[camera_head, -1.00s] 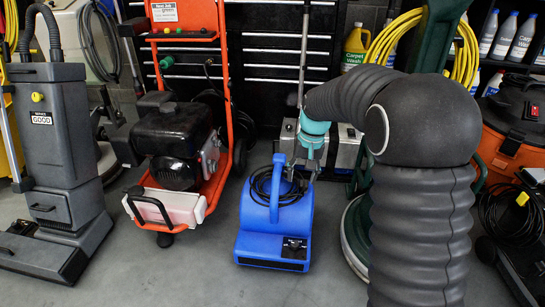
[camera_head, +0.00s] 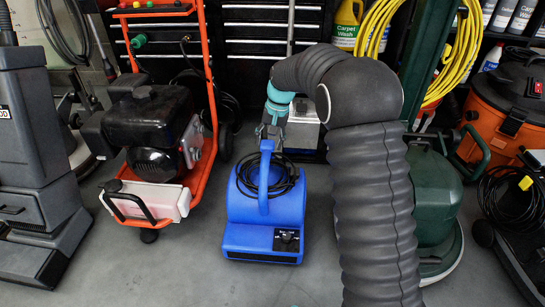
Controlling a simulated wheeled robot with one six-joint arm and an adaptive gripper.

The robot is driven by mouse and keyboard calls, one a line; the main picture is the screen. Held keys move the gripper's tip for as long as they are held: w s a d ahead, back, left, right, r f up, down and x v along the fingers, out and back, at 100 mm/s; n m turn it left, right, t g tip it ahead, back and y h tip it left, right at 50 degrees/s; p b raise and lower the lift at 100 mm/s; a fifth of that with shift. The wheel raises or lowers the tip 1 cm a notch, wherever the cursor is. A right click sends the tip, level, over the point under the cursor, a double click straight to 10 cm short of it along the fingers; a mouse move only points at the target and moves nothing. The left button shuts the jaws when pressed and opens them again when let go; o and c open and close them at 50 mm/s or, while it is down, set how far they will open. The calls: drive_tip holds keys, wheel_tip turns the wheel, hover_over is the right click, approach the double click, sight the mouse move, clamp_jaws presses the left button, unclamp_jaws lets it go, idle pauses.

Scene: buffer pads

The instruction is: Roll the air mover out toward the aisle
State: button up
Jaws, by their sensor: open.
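The blue air mover (camera_head: 263,238) stands on the grey floor in the middle of the view, with a dark control panel low on its front. Its blue carry handle (camera_head: 265,178) rises from the top, with a black cord coiled around it. My gripper (camera_head: 270,138) is open just above and seemingly behind the top of the handle. The fingers point down and are partly lost against the handle and the dark background. I cannot tell whether they touch it.
An orange-framed machine with a black engine (camera_head: 155,130) stands close on the left, a grey upright machine (camera_head: 35,170) beyond it. A green floor machine (camera_head: 435,195) is at right, partly behind my arm. Tool drawers (camera_head: 245,45) are behind. Open floor lies in front of the air mover.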

sight(266, 154)
drive_tip(key=shift+a+f+b, duration=0.15)
drive_tip(key=shift+f, duration=0.9)
drive_tip(key=shift+a+f+b, duration=0.15)
drive_tip(key=shift+a+f, duration=0.05)
drive_tip(key=shift+f, duration=0.85)
drive_tip(key=shift+a+f+b, duration=0.15)
drive_tip(key=shift+f, duration=0.9)
